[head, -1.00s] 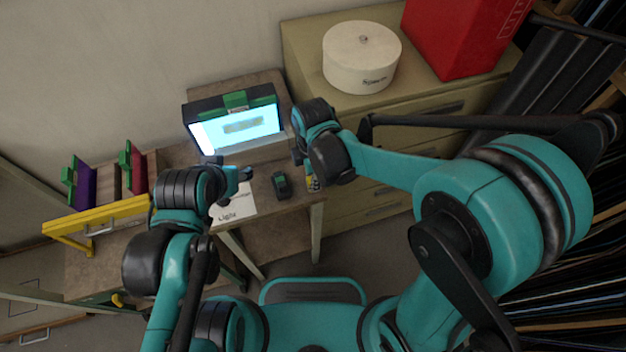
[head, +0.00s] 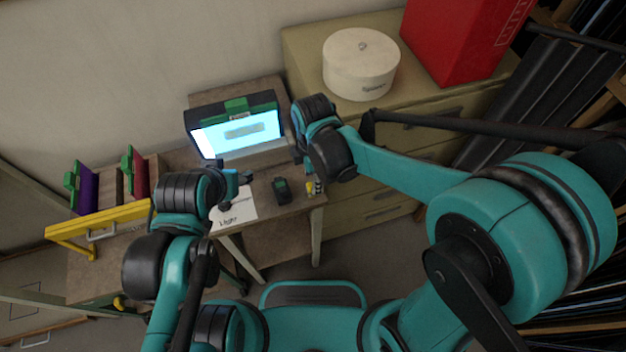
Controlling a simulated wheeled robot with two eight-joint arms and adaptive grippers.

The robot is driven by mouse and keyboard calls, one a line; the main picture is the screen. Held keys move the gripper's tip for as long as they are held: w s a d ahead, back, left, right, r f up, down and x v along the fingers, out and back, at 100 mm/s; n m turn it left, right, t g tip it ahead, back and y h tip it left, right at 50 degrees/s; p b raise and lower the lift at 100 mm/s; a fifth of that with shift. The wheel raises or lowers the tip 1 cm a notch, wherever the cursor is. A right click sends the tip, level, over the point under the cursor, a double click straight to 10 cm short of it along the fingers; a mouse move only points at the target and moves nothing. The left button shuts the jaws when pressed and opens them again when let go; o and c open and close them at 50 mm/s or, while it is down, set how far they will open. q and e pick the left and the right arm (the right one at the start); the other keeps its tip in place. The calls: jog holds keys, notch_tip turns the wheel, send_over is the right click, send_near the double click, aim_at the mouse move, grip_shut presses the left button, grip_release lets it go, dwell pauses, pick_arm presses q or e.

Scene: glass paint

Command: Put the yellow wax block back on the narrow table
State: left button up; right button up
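A small yellow piece (head: 310,188) lies at the right front edge of the wooden table with the lit screen, beside a small black-and-white item. It may be the yellow wax block, but it is too small to be sure. My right gripper (head: 298,153) hangs above and behind it, by the screen's right side, apart from it. My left gripper (head: 238,182) is over the table in front of the screen, above a white paper (head: 234,212). Neither gripper's finger opening shows clearly, and I see nothing held. I cannot tell which surface is the narrow table.
The lit screen (head: 240,132) has a green clip on top. A dark green-topped device (head: 281,190) lies on the table. At left, purple (head: 87,190) and red (head: 138,172) slabs stand behind a yellow bar (head: 100,222). A drawer cabinet (head: 415,112) bears a round white box (head: 361,68).

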notch_tip(320, 180, up, 9)
jog(key=p, duration=0.2)
jog(key=s+d+r+m+t, duration=0.2)
jog(key=d+m+t, duration=0.1)
jog(key=d+m, duration=0.6)
jog(key=s+d+r+m+t, duration=0.2)
jog(key=s+d+m+t, duration=0.1)
jog(key=d+m, duration=0.6)
jog(key=m+t, duration=0.1)
jog(key=m, duration=0.2)
jog(key=shift+s+m, duration=0.15)
jog(key=shift+m, duration=0.15)
jog(key=shift+a+f, duration=0.1)
notch_tip(320, 180, down, 4)
jog(key=b, duration=0.3)
jog(key=shift+b, duration=0.35)
